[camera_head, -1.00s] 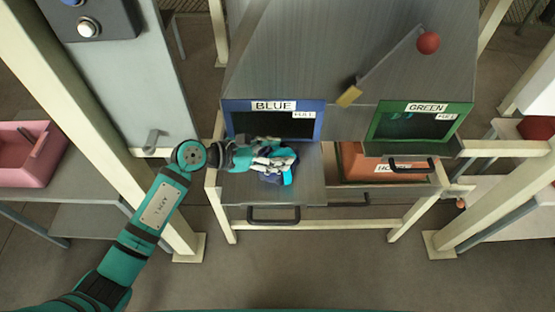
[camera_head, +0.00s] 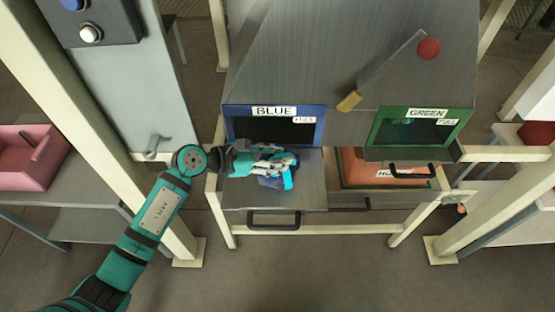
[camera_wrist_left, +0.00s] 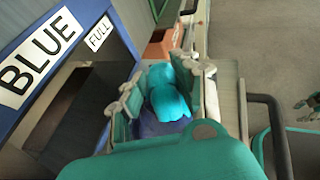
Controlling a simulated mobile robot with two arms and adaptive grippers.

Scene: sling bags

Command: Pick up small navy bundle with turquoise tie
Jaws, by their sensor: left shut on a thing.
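The small navy bundle (camera_head: 270,182) with its turquoise tie (camera_head: 288,180) is at the tray in front of the blue-framed opening in the head view. My left gripper (camera_head: 285,163) reaches in from the left and is shut on the bundle. In the left wrist view the navy cloth (camera_wrist_left: 160,124) and turquoise tie (camera_wrist_left: 167,92) sit between the two fingers. The fingers hide part of the bundle, and I cannot tell whether it touches the tray.
The bundle's grey tray (camera_head: 310,197) has a black handle (camera_head: 273,220). Above is the BLUE opening (camera_head: 322,120), marked FULL. To the right are the GREEN opening (camera_head: 372,140) and an orange bin (camera_head: 350,170). A pink bin (camera_head: 30,170) stands left.

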